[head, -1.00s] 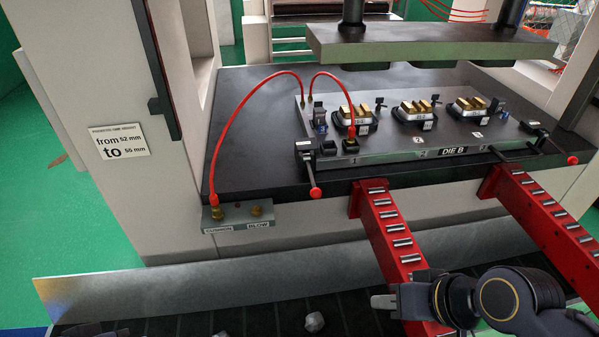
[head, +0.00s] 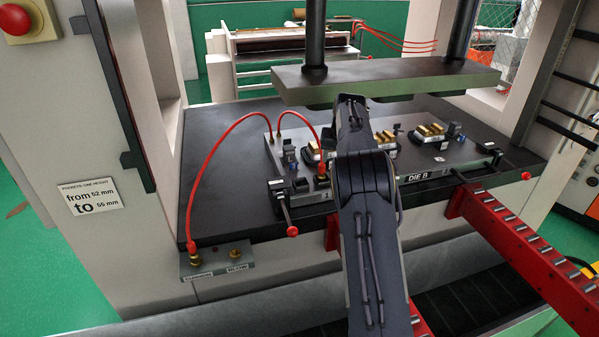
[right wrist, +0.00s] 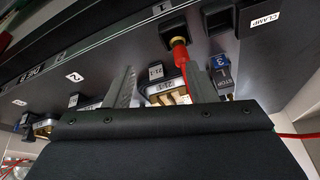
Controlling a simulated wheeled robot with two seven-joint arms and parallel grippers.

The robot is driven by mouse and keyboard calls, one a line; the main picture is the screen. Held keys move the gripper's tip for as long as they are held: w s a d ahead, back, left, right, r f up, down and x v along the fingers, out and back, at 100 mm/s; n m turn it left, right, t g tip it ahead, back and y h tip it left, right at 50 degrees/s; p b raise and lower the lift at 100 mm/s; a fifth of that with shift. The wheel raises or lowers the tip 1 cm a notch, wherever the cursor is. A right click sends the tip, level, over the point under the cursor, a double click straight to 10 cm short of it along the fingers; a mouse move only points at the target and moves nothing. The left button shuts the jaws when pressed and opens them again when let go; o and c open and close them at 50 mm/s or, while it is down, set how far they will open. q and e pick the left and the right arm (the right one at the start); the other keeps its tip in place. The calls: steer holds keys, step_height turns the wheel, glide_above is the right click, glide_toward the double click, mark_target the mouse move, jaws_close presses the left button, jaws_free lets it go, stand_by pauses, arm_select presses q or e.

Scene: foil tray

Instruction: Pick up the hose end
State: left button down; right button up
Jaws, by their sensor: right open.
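A red hose (head: 228,134) arcs from a brass fitting on a grey block (head: 215,262) at the front left to the die's back left corner. A second red loop runs from that corner to a hose end (head: 321,178) at a black socket on the die. In the right wrist view this hose end (right wrist: 181,56), red with a brass collar, sits in the socket (right wrist: 180,26). My right gripper (right wrist: 160,68) is open and empty. The hose end shows between its fingertips, closer to the right finger; depth is unclear. My arm hides this gripper in the head view. My left gripper is out of view.
The die plate (head: 408,187) carries several black pockets with brass pieces, and clamps stand at its edges. A press plate (head: 420,80) hangs above it. Red roller rails (head: 520,245) stick out in front. The black bed (head: 215,190) left of the die is bare apart from the hose.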

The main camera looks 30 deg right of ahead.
mark_target(323, 166)
steer(key=shift+n, duration=0.4)
steer(key=w+f, duration=0.1)
steer(key=w, duration=0.1)
steer(key=w+a+f, duration=0.1)
steer(key=shift+w+a, duration=0.1)
steer(key=shift+w, duration=0.25)
steer(key=p+x, duration=0.3)
steer(key=x, duration=0.3)
steer(key=shift+w+f, duration=0.15)
steer(key=shift+w, duration=0.1)
steer(key=shift+w+f, duration=0.15)
steer(key=shift+f, duration=0.25)
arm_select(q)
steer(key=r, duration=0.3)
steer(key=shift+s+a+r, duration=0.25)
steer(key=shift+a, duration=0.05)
arm_select(e)
steer(key=shift+h, duration=0.3)
steer(key=c, duration=1.1)
steer(key=shift+r, duration=0.1)
